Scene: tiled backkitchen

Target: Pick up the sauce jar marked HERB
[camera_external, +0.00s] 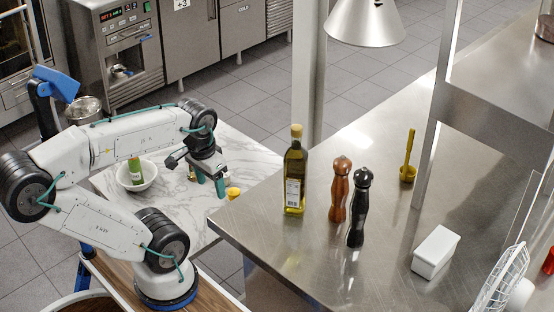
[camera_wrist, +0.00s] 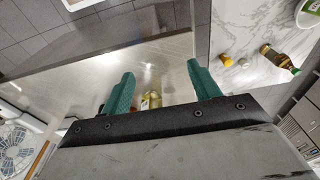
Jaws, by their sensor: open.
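The bowl's edge and some green show at the top right of the wrist view (camera_wrist: 308,14). A yellow-capped container (camera_external: 233,193) is at the marble table's right side, just right of my gripper; a yellow cap also shows in the wrist view (camera_wrist: 226,60). My gripper (camera_external: 209,183) is open and empty; its green fingers (camera_wrist: 160,72) are apart. The arm partly hides things behind it.
On the steel counter stand an oil bottle (camera_external: 294,178), a brown mill (camera_external: 340,190), a black mill (camera_external: 360,208), a yellow utensil (camera_external: 408,160) and a white box (camera_external: 436,251). A dark bottle (camera_wrist: 281,60) is on the marble. A lamp (camera_external: 366,22) hangs above.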

